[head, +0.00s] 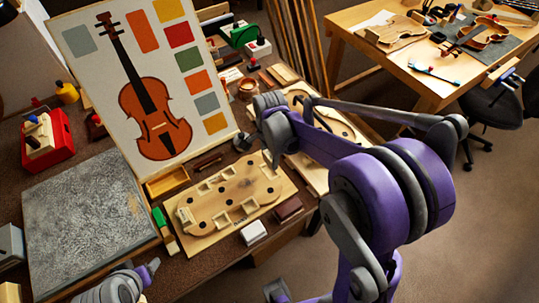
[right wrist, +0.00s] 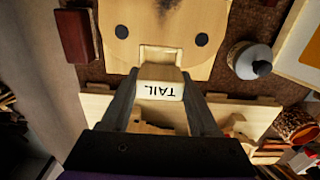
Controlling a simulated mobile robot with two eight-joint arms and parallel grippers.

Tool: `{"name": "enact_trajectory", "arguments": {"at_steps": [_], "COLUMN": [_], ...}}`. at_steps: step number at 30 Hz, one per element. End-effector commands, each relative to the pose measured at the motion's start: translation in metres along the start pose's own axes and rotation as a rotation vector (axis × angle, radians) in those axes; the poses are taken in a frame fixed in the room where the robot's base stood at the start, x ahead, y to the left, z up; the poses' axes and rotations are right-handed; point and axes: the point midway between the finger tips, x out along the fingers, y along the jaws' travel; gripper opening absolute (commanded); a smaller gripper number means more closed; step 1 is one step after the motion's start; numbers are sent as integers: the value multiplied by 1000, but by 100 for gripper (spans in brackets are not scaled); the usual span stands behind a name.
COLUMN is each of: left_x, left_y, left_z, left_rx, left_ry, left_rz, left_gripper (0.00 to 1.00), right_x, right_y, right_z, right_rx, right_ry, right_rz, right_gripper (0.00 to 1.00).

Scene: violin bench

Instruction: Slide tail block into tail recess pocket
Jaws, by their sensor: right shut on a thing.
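The tail block (right wrist: 160,92) is a pale wooden piece with TAIL on its face, upside down in the right wrist view. My right gripper (right wrist: 160,77) is shut on it, one finger on each side. The tail recess pocket (right wrist: 160,54) is a pale notch at the near edge of the wooden mould board (right wrist: 180,18), just ahead of the block. I cannot tell whether block and pocket touch. In the head view the mould board (head: 207,238) lies on the bench, and my right arm hides the gripper and block. My left gripper (head: 150,268) is partly visible at bottom left; its jaws are unclear.
A dark-capped jar (right wrist: 250,61) stands right of the pocket in the wrist view. A red-brown block (head: 288,208) and a white block (head: 253,232) lie along the board's front. A violin chart (head: 85,50) stands behind. Another board (right wrist: 245,112) lies behind the gripper.

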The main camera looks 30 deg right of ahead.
Motion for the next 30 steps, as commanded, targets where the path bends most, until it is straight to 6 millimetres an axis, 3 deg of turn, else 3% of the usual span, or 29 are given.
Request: {"name": "enact_trajectory", "arguments": {"at_steps": [10, 30], "left_x": [23, 25], "left_y": [0, 0], "left_z": [19, 21], "left_rx": [0, 0], "left_ry": [-13, -14], "left_rz": [0, 0], "left_gripper": [64, 64], "right_x": [34, 38], "right_y": [0, 0], "right_z": [0, 0], "right_rx": [0, 0], "right_ry": [0, 0], "right_rz": [1, 0], "right_gripper": [10, 10]}}
